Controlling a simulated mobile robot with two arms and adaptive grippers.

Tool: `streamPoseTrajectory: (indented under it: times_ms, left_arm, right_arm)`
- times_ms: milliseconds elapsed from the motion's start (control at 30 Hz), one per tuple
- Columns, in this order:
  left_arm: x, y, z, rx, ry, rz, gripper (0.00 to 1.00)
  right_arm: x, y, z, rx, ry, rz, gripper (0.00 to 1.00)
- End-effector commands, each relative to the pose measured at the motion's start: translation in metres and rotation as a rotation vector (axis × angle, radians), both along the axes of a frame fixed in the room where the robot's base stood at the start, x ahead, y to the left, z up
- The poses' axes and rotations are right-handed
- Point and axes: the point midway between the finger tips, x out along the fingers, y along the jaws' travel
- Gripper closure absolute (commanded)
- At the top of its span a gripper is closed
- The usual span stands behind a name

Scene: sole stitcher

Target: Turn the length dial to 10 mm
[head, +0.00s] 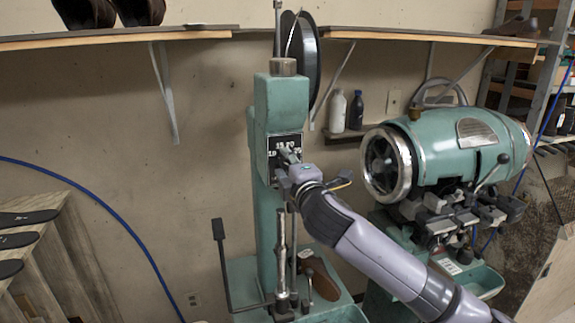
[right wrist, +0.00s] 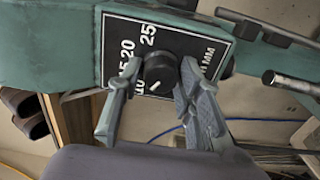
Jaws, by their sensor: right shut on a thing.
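The length dial is a round black knob (right wrist: 159,67) on a black plate (right wrist: 112,32) with white numbers and "MM". In the right wrist view its white mark sits at the lower left of the knob, near the partly covered "10". The "20" and "25" read clearly; a finger partly covers the numbers below them. In the head view the plate (head: 273,142) is on the front of the green stitcher column (head: 262,103). My right gripper (right wrist: 160,72) is shut on the knob, one finger on each side; it also shows in the head view (head: 288,160). My left gripper is out of view.
A green machine with a round drum (head: 455,150) stands to the right of the stitcher. A lever (head: 223,265) and upright rod (head: 282,250) stand below the dial. A wall shelf (head: 120,37) runs above, and two bottles (head: 338,110) stand on a small ledge.

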Motion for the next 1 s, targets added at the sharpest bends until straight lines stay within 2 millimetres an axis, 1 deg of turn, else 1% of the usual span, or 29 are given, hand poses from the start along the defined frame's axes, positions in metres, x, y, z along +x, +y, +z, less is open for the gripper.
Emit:
streamPoseTrajectory:
  times_ms: [533,567,833,867,1000]
  left_arm:
    - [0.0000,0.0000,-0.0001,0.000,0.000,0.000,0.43]
    - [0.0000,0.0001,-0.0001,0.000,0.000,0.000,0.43]
    - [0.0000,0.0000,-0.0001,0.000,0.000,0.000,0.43]
    - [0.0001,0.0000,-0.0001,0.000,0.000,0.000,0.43]
    - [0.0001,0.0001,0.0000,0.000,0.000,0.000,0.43]
  right_arm:
    - [-0.0001,0.0004,-0.0019,-0.028,-0.006,0.001,0.95]
    - [-0.0002,0.0005,-0.0019,-0.028,-0.006,0.001,0.66]
    - [-0.0001,0.0003,-0.0012,-0.026,-0.006,0.000,0.48]
    - [-0.0001,0.0003,-0.0011,-0.026,-0.006,0.000,0.47]
    - [-0.0001,0.0003,-0.0007,-0.026,-0.007,0.000,0.47]
